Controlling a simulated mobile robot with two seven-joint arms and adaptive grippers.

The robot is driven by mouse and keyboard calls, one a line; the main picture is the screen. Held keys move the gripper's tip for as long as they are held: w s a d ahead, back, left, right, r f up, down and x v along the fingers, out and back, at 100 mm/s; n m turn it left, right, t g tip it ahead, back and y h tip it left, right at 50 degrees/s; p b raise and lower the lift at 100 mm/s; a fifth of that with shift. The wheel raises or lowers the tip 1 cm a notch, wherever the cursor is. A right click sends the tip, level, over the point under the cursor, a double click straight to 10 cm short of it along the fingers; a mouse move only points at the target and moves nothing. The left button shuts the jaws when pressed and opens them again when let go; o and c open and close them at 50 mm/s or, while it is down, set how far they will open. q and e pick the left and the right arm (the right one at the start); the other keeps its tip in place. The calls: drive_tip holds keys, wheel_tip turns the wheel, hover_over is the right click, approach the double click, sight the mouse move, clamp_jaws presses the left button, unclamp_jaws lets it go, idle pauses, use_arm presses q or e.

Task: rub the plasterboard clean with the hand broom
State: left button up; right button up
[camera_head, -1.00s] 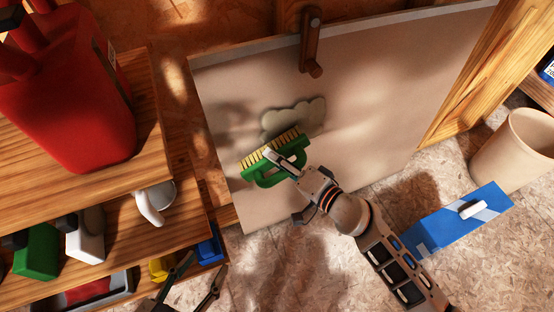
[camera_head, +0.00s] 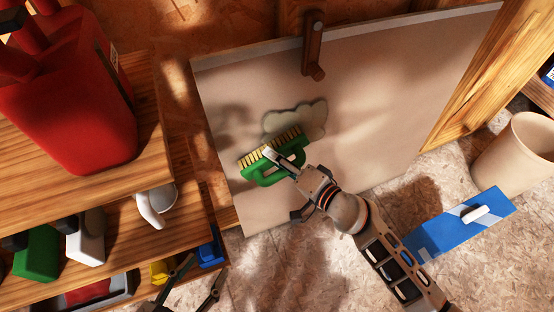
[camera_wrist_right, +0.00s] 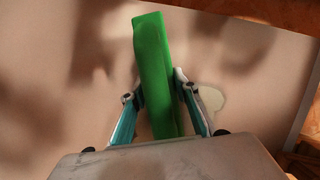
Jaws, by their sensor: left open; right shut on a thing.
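The plasterboard (camera_head: 375,110) is a large pale sheet leaning against the shed wall. A grey-beige stain (camera_head: 308,117) with a darker edge marks its middle left part; a pale part of it shows in the right wrist view (camera_wrist_right: 211,99). My right gripper (camera_head: 272,157) is shut on the hand broom (camera_head: 262,176), which has a green handle and yellow bristles. The broom is at the lower left of the stain, in front of the board; contact is unclear. The green handle stands between my fingers in the right wrist view (camera_wrist_right: 153,60). My left gripper (camera_head: 198,285) is open and empty at the bottom edge.
A brown wooden turn-latch (camera_head: 313,45) overlaps the board's top. A blue box (camera_head: 460,222) and beige bin (camera_head: 515,150) stand right on the floor.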

drive_tip(key=shift+w+a, duration=0.2)
drive_tip(key=shift+w, duration=0.3)
